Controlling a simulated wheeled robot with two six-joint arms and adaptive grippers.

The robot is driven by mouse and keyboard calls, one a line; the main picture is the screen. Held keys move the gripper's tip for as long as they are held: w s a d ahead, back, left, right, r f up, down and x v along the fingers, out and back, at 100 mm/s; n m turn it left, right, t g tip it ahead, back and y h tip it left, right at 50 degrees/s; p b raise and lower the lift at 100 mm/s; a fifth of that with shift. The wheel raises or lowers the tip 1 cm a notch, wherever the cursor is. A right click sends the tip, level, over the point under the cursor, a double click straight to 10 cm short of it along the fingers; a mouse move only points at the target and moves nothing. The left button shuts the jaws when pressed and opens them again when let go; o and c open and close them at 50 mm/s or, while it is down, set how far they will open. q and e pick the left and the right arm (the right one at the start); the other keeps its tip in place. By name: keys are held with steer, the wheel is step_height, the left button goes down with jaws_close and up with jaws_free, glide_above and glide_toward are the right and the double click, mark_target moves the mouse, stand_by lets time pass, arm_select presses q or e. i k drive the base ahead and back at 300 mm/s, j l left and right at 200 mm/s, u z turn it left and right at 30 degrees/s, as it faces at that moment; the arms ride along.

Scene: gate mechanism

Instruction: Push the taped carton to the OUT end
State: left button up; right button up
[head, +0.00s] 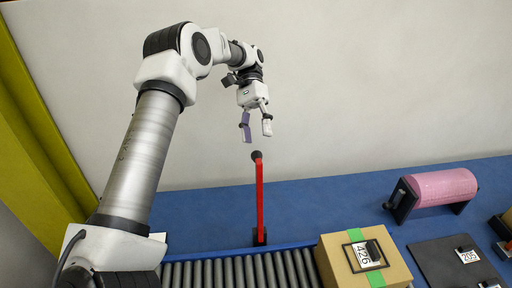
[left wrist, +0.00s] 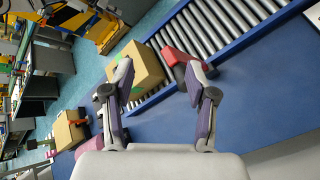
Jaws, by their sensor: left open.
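The taped carton (head: 331,262), brown with green tape and a label reading 426, sits on the roller conveyor (head: 240,272) at the bottom right of centre. It also shows in the left wrist view (left wrist: 150,72), partly behind a finger. A red gate arm (head: 260,200) with a black knob (head: 257,156) stands upright at the conveyor's far edge, left of the carton. My left gripper (head: 257,132) is open and empty, above the knob and apart from it in the head view. In the left wrist view the red arm (left wrist: 174,55) shows between the fingers. My right gripper is not in view. No OUT marking is readable.
A pink roll (head: 443,187) on a dark stand is on the blue table (head: 210,215) at the right. A dark mat (head: 437,258) with small labelled items lies right of the carton. A pale wall (head: 380,80) rises behind. The table left of the roll is clear.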

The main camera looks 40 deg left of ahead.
mark_target(338, 266)
steer(key=k+l, duration=0.8)
steer(key=l, duration=0.15)
